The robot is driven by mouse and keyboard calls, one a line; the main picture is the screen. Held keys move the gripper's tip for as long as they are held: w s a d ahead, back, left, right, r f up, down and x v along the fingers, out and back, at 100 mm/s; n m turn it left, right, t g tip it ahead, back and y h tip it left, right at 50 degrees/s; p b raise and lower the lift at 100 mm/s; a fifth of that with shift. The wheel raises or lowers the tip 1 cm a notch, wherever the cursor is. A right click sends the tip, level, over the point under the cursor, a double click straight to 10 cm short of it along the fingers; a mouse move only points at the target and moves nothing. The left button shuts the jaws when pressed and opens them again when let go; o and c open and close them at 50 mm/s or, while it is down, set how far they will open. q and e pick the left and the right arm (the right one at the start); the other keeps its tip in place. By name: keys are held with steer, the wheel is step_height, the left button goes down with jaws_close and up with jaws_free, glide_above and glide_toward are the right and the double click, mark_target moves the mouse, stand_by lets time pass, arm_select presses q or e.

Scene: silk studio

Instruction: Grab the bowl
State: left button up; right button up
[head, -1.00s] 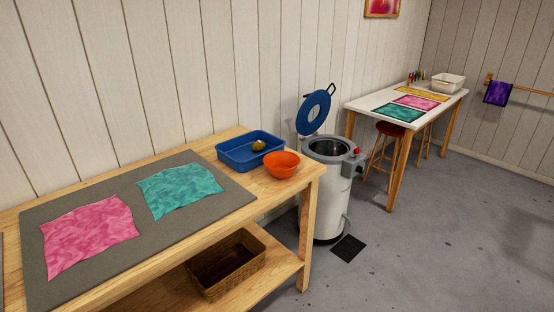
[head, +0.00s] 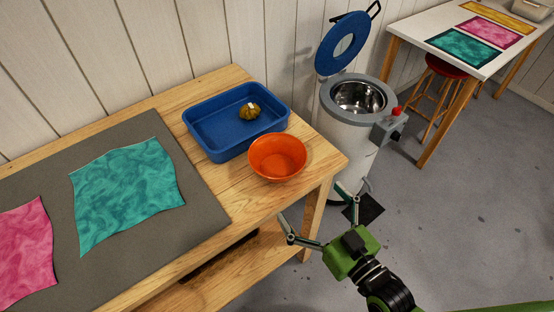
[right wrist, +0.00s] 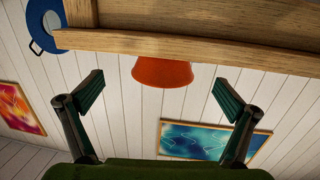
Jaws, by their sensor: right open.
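The orange bowl (head: 277,158) stands upright at the right end of the wooden table (head: 215,195), close to its front corner. My right gripper (head: 311,202) is open and empty, in front of the table's corner and apart from the bowl. In the right wrist view the picture is upside down. There the bowl (right wrist: 162,74) shows between the two spread fingers, farther off, its base hidden by the table's edge (right wrist: 190,44). My left gripper is not in view.
A blue tray (head: 203,137) holding a small yellow-brown object (head: 249,111) stands just behind the bowl. A grey mat (head: 205,205) with teal and pink cloths lies to the left. A steel-lined vat (head: 358,98) with its blue lid raised stands beyond the table's right end.

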mark_target(277, 168)
steer(key=r, duration=0.1)
steer(key=a+r, duration=0.1)
steer(key=r, duration=0.1)
steer(key=shift+w+a+r+t+y+b, duration=0.25)
steer(key=shift+a+t+y+b, duration=0.05)
steer(key=shift+a, duration=0.1)
steer(key=x, duration=0.3)
steer(key=b+x, duration=0.1)
steer(key=x, duration=0.2)
steer(key=shift+w+f, duration=0.15)
steer(key=shift+f, duration=0.1)
steer(key=shift+w+a, duration=0.1)
steer(key=shift+w, duration=0.1)
steer(key=b+x, duration=0.2)
steer(key=x, duration=0.3)
steer(key=shift+w, duration=0.2)
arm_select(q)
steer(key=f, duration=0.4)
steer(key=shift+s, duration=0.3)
arm_select(e)
steer(key=c, duration=0.8)
